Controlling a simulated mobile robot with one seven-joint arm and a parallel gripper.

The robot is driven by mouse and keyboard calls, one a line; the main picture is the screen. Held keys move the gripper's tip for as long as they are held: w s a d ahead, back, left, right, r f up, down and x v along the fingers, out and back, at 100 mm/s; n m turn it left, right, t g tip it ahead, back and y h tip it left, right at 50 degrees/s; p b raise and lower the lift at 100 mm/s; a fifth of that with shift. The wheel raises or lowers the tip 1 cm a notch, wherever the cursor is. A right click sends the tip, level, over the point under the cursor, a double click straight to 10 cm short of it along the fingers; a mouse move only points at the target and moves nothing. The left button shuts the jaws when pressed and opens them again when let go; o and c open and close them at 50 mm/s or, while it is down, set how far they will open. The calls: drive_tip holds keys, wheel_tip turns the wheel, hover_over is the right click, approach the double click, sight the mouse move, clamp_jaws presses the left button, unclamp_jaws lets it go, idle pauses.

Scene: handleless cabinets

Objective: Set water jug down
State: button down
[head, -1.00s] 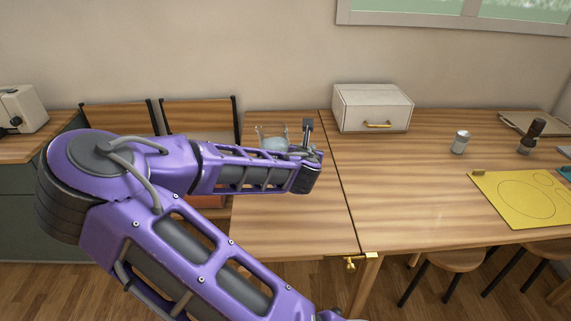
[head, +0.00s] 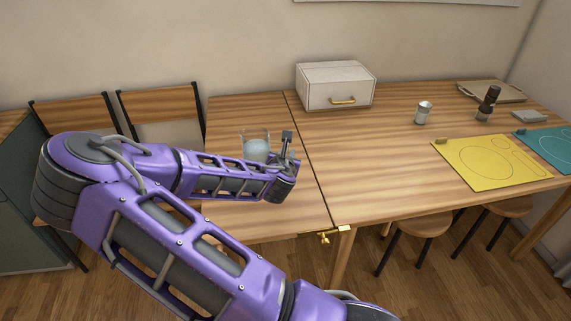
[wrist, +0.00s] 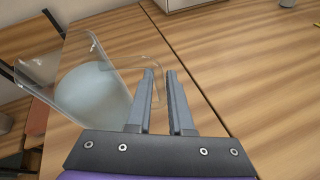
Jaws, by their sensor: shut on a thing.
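The water jug (head: 256,148) is clear glass with pale water in it. In the head view it shows just behind my forearm, over the left part of the wooden table. In the wrist view the jug (wrist: 92,92) is at the left, appearing tilted, with its clear handle reaching between my fingers. My gripper (wrist: 160,85) is shut on the jug's handle, its two dark fingers close together. The jug's base is hidden by my arm in the head view, so I cannot tell whether it touches the table (head: 235,218).
A white box with a gold handle (head: 336,86) stands at the back of the table. A shaker (head: 423,112), a dark bottle (head: 488,104), a yellow mat (head: 488,163) and a teal mat (head: 550,146) lie to the right. Bare wood lies between. Chairs (head: 160,103) stand at the left.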

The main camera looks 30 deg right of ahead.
drive_tip(key=shift+f+b, duration=0.4)
drive_tip(key=shift+f, duration=1.45)
drive_tip(key=c, duration=0.8)
unclamp_jaws()
drive_tip(key=shift+f, duration=0.1)
drive_tip(key=shift+a+r, duration=0.1)
drive_tip(key=shift+r, duration=0.1)
drive_tip(key=p+v, duration=0.7)
drive_tip(key=v, duration=0.4)
drive_tip(key=shift+s+a+r, duration=0.15)
drive_tip(key=shift+s+r, duration=0.05)
drive_tip(key=shift+s, duration=0.1)
